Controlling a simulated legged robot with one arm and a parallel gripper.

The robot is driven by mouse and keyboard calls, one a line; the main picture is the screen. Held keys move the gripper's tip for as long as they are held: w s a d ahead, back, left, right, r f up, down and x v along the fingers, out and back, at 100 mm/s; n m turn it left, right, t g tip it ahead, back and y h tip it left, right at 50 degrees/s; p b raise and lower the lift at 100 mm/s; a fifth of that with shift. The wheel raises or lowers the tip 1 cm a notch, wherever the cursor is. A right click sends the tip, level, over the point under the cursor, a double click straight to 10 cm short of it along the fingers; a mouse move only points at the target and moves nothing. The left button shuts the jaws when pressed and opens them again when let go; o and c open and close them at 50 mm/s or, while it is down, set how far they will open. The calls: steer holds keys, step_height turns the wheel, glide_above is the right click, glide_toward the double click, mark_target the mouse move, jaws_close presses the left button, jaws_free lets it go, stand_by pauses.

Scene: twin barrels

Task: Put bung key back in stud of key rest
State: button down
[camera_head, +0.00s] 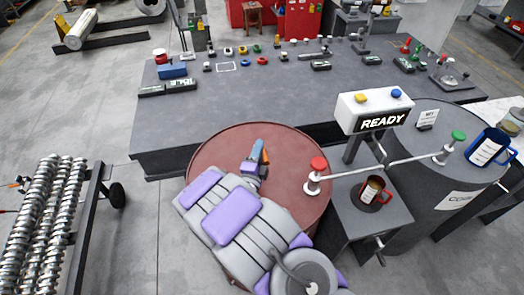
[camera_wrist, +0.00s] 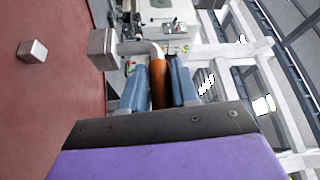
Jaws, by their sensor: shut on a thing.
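My gripper (camera_head: 262,151) is over the red barrel top (camera_head: 215,150). In the wrist view its blue fingers (camera_wrist: 160,75) are shut on the bung key's orange handle (camera_wrist: 159,90). The key's pale neck bends left to a grey square head (camera_wrist: 103,45). A small grey square stud (camera_wrist: 33,51) stands on the red surface (camera_wrist: 60,110), left of the key head in that view. A gap shows between them. I cannot tell whether this stud belongs to the key rest. In the head view the key shows only as an orange sliver; my arm covers part of the barrel.
A red-capped post (camera_head: 318,165) stands at the barrel's right edge, with a bar running right to a green-capped post (camera_head: 458,136). A READY box (camera_head: 374,110) and a red mug (camera_head: 373,190) are nearby. Behind is a grey bench (camera_head: 250,92) with several small items.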

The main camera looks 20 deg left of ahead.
steer(key=shift+a+f+b, duration=0.3)
steer(key=shift+f+b, duration=0.05)
steer(key=shift+f, duration=0.55)
steer(key=shift+a+f+b, duration=0.3)
steer(key=shift+f+b, duration=0.1)
steer(key=shift+f, duration=0.55)
steer(key=shift+a+f+b, duration=0.3)
steer(key=shift+f+b, duration=0.05)
steer(key=shift+f, duration=0.55)
steer(key=shift+d+r+b, duration=0.15)
steer(key=shift+d+b, duration=0.2)
steer(key=shift+b, duration=0.15)
steer(key=shift+d, duration=0.25)
steer(key=shift+a+b, duration=0.3)
steer(key=shift+d, duration=0.1)
